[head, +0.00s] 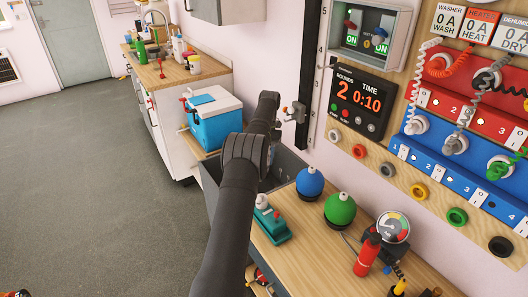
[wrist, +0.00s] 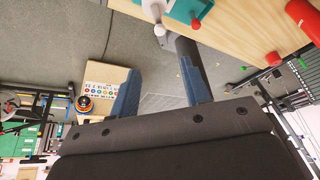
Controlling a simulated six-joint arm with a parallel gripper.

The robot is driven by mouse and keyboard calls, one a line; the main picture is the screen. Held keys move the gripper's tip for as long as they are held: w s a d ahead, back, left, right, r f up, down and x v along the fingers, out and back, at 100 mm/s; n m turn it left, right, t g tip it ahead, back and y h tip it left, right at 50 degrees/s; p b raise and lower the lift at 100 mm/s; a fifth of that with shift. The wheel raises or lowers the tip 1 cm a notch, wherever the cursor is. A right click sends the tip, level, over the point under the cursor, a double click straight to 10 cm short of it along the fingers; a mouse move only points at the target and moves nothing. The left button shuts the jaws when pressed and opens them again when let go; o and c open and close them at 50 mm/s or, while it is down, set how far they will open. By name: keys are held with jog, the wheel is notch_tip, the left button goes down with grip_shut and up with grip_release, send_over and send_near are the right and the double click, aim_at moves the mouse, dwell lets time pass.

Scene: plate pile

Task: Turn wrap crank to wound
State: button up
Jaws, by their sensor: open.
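No part is labelled as the wrap crank, so I cannot tell for certain which one it is. A teal device (head: 270,222) with a white knob and a red part sits on the wooden bench top; a teal device with a white, handle-like part also shows at the top of the wrist view (wrist: 188,10). A grey lever-like fitting (head: 294,111) is on the dark wall rail. My gripper (wrist: 160,56) is open, with nothing between its fingers. In the wrist view its fingertips lie below the white part, apart from it.
A blue dome (head: 309,182), a green dome (head: 339,209) and a red cylinder (head: 367,254) stand on the bench. A blue cooler (head: 211,117) is beyond a grey basin (head: 285,167). Wall panels with coiled cords fill the right. Open floor (head: 95,160) lies left.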

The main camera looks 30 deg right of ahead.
jog(key=shift+v, duration=1)
jog(key=s+a+n+t+h, duration=0.1)
jog(key=s+a+n+h, duration=0.15)
jog(key=n, duration=1.55)
jog(key=s+a+n+t+h, duration=0.1)
jog(key=s+a+n+t, duration=0.15)
jog(key=n, duration=1.55)
jog(key=shift+g, duration=0.35)
jog(key=f, duration=1.6)
jog(key=shift+a+f, duration=0.1)
jog(key=shift+a, duration=0.3)
